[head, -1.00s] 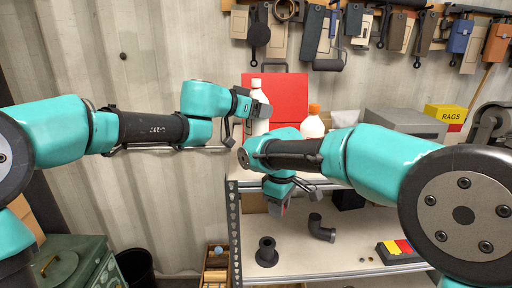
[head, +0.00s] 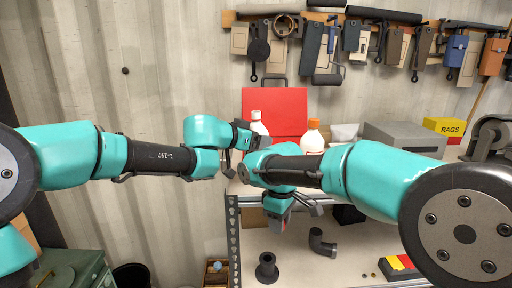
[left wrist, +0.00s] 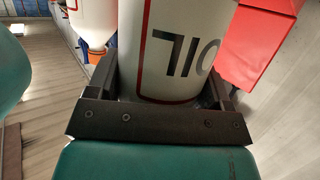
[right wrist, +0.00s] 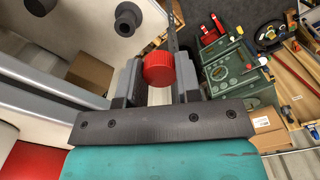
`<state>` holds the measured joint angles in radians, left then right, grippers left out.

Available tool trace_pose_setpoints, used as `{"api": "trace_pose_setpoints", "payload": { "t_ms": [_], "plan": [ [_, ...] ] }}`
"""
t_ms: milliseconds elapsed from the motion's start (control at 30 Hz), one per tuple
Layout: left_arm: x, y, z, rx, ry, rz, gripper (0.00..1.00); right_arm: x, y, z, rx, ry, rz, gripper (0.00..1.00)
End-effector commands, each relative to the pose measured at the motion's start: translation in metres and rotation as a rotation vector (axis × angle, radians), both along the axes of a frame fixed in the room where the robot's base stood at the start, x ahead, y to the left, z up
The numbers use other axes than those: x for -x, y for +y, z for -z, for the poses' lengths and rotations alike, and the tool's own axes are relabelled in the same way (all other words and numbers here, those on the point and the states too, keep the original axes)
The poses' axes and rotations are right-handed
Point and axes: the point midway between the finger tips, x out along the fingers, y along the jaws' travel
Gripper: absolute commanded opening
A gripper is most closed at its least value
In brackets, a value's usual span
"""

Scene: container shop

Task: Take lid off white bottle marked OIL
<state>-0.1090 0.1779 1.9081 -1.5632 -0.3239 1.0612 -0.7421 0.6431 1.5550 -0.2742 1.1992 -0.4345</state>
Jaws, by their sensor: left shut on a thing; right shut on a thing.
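The white bottle (head: 258,127) stands upright at the left end of the bench top, its narrow white top showing no lid. The left wrist view shows its body (left wrist: 180,48) close up, with a red-framed label reading OIL upside down. My left gripper (head: 250,142) is shut around this body; it also shows in the left wrist view (left wrist: 160,88). My right gripper (right wrist: 158,78) is shut on a red ridged lid (right wrist: 158,68), apart from the bottle. In the head view this gripper (head: 284,218) hangs lower, in front of the shelf.
A white bottle with an orange cap (head: 313,138) stands to the right, behind my right arm. A red panel (head: 285,105) is behind. A grey box (head: 403,138) and a yellow RAGS box (head: 443,128) are further right. Black pipe pieces (head: 266,268) lie on the lower shelf.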

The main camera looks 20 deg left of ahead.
Motion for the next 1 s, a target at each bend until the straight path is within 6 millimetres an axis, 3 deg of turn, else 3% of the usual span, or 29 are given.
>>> {"api": "trace_pose_setpoints", "payload": {
  "t_ms": [233,733,767,1000],
  "plan": [
    [0.0,0.0,0.021,0.002,0.001,0.0,0.07,0.0,0.0,0.0,0.0,0.0,0.0,0.03],
    [0.0,0.0,0.026,-0.001,-0.001,0.0,0.07,0.0,0.0,0.0,0.0,0.0,0.0,0.03],
    [0.0,0.0,0.027,-0.001,-0.001,0.0,0.74,0.0,0.0,0.0,0.0,0.0,0.0,0.03],
    [0.0,0.0,0.026,-0.001,-0.001,0.0,0.97,0.0,0.0,0.0,0.0,0.0,0.0,0.03]
  ]
}}
